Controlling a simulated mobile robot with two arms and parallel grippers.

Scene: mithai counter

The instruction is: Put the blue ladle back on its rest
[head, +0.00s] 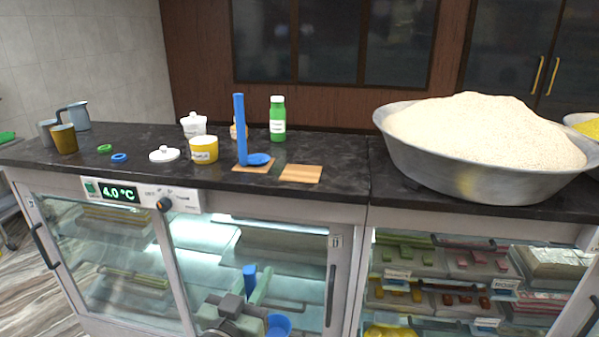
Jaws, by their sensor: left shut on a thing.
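My left gripper (246,296) is low at the bottom of the head view, in front of the glass case and below the counter top. It is shut on the blue ladle (279,324), whose round cup shows at the gripper's lower right; a short blue piece sticks up above the jaws. My gripper hides the middle. On the counter, a tall upright blue post (240,130) with a flat round blue dish (259,159) at its foot stands on a wooden board (240,169). I cannot tell for sure that this is the rest. My right gripper is out of view.
A bare wooden board (300,174) lies right of the post. Near it are a yellow jar (204,149), a white lid (164,154), a green bottle (277,119) and a white pot (193,125). A large heaped metal bowl (470,185) fills the right counter.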

